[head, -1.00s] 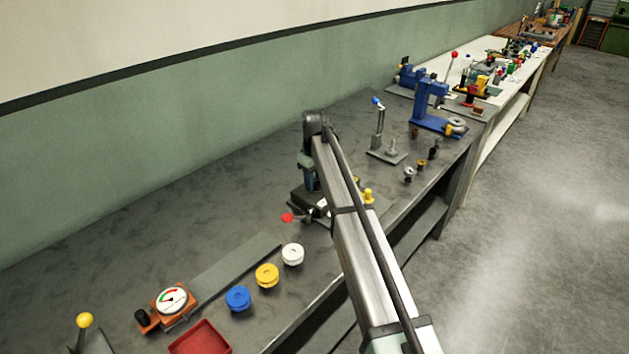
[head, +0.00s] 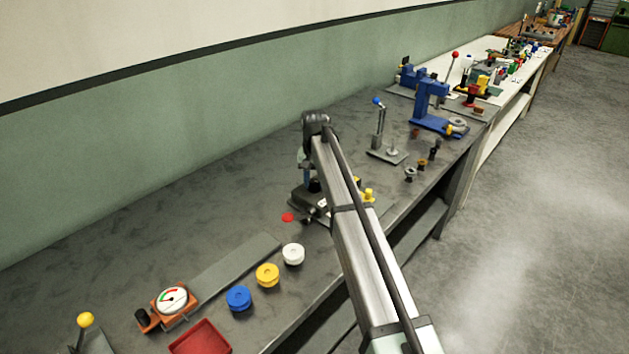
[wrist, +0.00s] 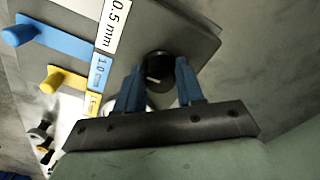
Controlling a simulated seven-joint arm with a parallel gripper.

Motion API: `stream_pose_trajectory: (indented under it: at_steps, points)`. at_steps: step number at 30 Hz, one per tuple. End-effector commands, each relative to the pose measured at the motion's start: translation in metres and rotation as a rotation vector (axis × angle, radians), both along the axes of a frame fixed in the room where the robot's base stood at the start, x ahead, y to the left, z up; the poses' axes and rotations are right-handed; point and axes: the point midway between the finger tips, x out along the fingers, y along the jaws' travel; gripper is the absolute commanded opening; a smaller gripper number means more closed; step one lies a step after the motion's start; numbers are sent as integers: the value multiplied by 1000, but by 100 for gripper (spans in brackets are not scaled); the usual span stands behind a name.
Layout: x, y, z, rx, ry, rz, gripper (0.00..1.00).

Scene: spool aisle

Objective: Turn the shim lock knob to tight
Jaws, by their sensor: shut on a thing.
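The black knob (wrist: 157,62) stands on a dark grey block (wrist: 196,28) in the wrist view and bears a short white mark. The blue fingers of my gripper (wrist: 160,72) are on either side of it, and the jaws are shut on it. No tight or loose marking is readable, so I cannot tell the knob's setting. In the head view my gripper (head: 308,177) is over the dark block (head: 302,200), partly hidden behind my arm.
Blue (wrist: 52,36) and yellow (wrist: 70,80) tabs stick out beside the 0.5 mm label (wrist: 117,22). On the bench, white (head: 293,254), yellow (head: 267,275) and blue (head: 238,298) spools stand front left, near a dial gauge (head: 173,299) and red tray (head: 200,338).

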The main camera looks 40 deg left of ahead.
Motion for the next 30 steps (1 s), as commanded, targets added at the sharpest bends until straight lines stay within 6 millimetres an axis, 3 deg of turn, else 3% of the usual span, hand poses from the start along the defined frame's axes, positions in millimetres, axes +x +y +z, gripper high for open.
stream_pose_trajectory:
  at_steps: [22, 23, 30]
  points:
    - [0, 0, 0, 1, -1, -91, 7]
    - [0, 0, 0, 1, -1, -91, 38]
    - [0, 0, 0, 0, 0, -90, 61]
